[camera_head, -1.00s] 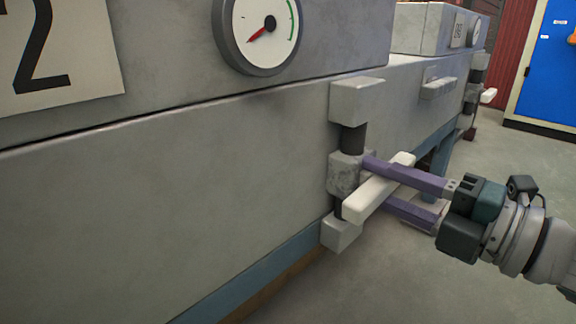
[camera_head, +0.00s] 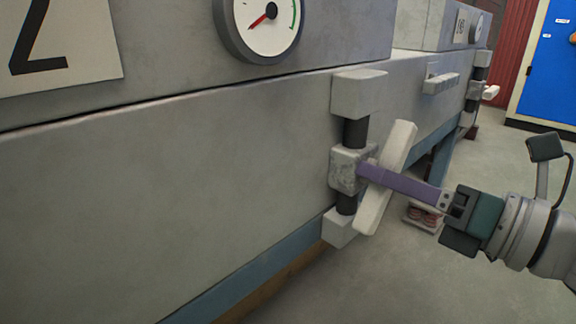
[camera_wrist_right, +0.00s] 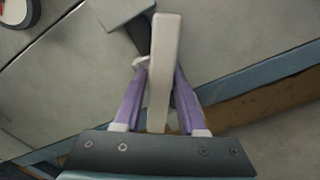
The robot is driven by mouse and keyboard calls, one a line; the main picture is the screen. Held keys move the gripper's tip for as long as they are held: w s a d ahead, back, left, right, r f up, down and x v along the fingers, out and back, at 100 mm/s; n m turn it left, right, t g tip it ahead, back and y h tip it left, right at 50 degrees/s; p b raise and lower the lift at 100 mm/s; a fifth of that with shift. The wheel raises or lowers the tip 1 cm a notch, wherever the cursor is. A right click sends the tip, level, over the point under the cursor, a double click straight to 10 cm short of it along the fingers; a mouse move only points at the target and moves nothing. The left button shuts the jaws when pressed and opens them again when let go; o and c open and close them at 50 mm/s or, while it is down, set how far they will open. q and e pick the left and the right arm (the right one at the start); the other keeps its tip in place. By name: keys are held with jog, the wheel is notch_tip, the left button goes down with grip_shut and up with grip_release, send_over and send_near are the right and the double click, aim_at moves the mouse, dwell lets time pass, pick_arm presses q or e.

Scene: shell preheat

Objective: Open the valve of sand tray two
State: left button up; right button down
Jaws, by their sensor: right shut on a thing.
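Sand tray two (camera_head: 150,190) is a large grey box with a "2" plate (camera_head: 65,45) at the upper left. Its valve (camera_head: 348,168) is a grey block between two dark pipe pieces at the tray's corner. The valve's white lever handle (camera_head: 372,205) stands steeply tilted, its top leaning right. My right gripper (camera_head: 370,172) has its purple fingers around the middle of the handle, shut on it. In the right wrist view the handle (camera_wrist_right: 165,65) lies between both fingers (camera_wrist_right: 158,85). My left gripper is not in view.
A round gauge (camera_head: 265,25) with a red needle sits above the valve. Another tray with a similar white handle (camera_head: 490,92) stands farther back at the right. A blue cabinet (camera_head: 548,75) is at the far right. Grey floor lies open at the lower right.

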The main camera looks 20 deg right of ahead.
jog(key=n+b, duration=0.1)
jog(key=n, duration=0.3)
jog(key=shift+b, duration=0.3)
jog(key=shift+n+b, duration=0.4)
jog(key=shift+n, duration=0.6)
jog(key=shift+r+n, duration=0.1)
jog(key=shift+n, duration=0.2)
jog(key=c, duration=0.6)
grip_release()
jog(key=shift+c, duration=0.2)
jog(key=p+v, duration=0.1)
jog(key=v, duration=0.9)
jog(key=shift+p, duration=0.4)
